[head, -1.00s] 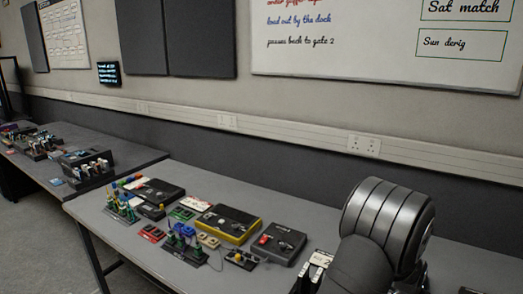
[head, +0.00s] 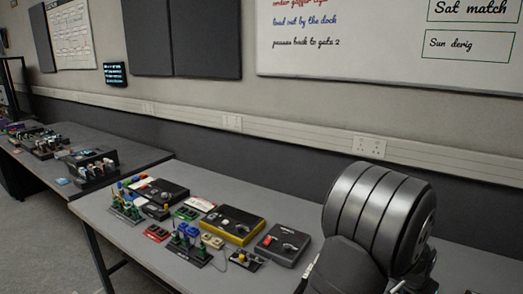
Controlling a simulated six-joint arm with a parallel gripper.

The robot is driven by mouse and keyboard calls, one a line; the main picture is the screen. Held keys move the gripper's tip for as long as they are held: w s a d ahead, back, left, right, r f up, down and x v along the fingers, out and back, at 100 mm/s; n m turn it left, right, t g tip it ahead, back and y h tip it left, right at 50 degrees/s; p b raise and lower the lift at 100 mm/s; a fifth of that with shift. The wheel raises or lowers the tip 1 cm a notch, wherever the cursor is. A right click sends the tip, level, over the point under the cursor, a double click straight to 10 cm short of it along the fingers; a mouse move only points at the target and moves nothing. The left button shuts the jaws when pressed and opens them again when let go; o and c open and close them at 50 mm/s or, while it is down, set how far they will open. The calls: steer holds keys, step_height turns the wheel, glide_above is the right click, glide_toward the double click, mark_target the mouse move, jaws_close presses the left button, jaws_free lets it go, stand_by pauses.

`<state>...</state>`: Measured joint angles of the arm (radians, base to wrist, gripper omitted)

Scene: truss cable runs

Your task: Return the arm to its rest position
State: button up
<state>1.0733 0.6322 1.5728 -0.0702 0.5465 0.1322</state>
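My arm (head: 378,220) shows at the lower right of the head view, a thick grey ribbed section above the near table's right part. A smooth dark arm section (head: 345,268) is in front of it at the bottom edge. My gripper's fingers cannot be made out, so whether it holds anything cannot be seen. The arm hides part of the table behind it.
The near grey table (head: 110,228) carries a yellow-edged black box (head: 230,224), a black box with a red switch (head: 282,244), green-based connectors (head: 187,247) and small coloured blocks. A second table (head: 135,155) stands at the left. A wall is behind.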

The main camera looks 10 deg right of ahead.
steer(key=v, duration=0.9)
steer(key=x, duration=1.7)
steer(key=shift+d+r+n+t, duration=0.15)
steer(key=shift+n+t, duration=0.15)
steer(key=shift+n, duration=0.3)
steer(key=v, duration=1.7)
steer(key=shift+r, duration=0.3)
steer(key=shift+d, duration=0.1)
steer(key=x, duration=1.7)
steer(key=shift+a, duration=0.3)
steer(key=shift+d+f, duration=0.1)
steer(key=shift+f, duration=0.2)
